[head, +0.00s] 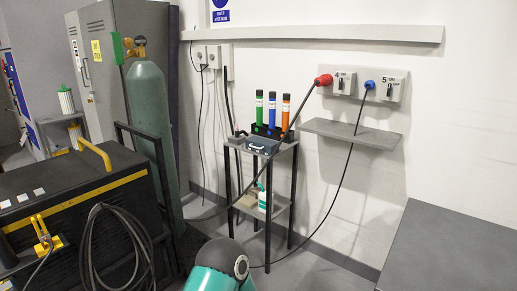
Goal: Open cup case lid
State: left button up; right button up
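A small blue-grey case (262,146), which looks like the cup case, lies on the top shelf of a narrow black-legged stand against the wall. Its lid looks closed, though it is small at this distance. A light patch or label shows on its top. Neither of my grippers is in view. A teal and dark rounded part, which looks like one of my arm links, shows at the bottom edge, well short of the stand.
Behind the case, a black holder (268,131) carries green, blue and orange tubes. A spray bottle (262,197) stands on the lower shelf. A cable runs past the stand from the red plug (323,80). A gas cylinder (148,110) and black machine stand left; a dark tabletop (455,250) lies right.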

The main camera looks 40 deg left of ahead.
aim_at(267, 145)
jog(key=u, duration=0.1)
jog(key=i, duration=0.35)
jog(key=u, duration=0.9)
jog(key=i, duration=1.1)
jog(key=u, duration=0.85)
jog(key=i, duration=1.15)
jog(key=z, duration=0.1)
